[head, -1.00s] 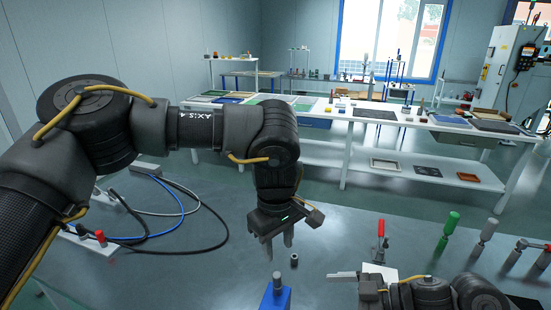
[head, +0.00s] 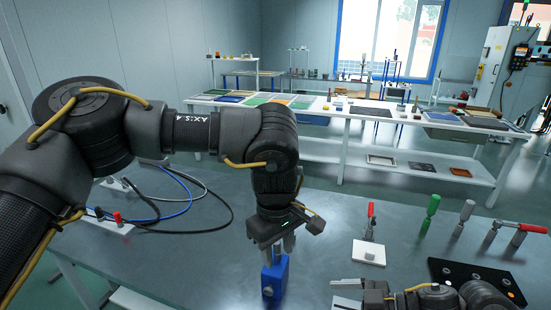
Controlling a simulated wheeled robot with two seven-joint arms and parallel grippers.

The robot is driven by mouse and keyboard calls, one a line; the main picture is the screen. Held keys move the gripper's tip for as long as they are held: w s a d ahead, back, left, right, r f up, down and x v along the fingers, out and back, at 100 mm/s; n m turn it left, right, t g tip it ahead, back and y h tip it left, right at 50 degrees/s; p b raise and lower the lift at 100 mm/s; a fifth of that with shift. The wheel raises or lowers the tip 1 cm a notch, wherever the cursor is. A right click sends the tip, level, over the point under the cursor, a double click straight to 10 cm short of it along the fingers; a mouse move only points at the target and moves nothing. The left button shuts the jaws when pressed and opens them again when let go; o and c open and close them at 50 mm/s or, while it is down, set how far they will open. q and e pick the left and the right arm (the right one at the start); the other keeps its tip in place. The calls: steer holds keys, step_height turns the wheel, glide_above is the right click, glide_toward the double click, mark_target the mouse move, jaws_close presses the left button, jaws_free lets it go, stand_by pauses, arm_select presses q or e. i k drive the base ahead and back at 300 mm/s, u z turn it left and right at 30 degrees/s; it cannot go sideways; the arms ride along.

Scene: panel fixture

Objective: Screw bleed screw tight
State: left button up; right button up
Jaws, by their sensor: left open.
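My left gripper (head: 278,250) points down over the blue block (head: 275,280) on the grey table. Its fingers are open and apart, and their tips overlap the block's top in the head view. The block has a small light mark on its front. I cannot make out a bleed screw; the top of the block is hidden by the fingers. My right gripper (head: 345,290) lies low at the bottom edge, pointing left, and its jaws are not clear enough to read.
A white block (head: 369,253) sits by a red-handled tool (head: 370,220). A green-handled tool (head: 431,212), another red-handled tool (head: 533,228) and a black plate with holes (head: 476,278) are to the right. Blue and black hoses (head: 190,208) lie left.

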mark_target(267, 291)
steer(key=k, duration=1.1)
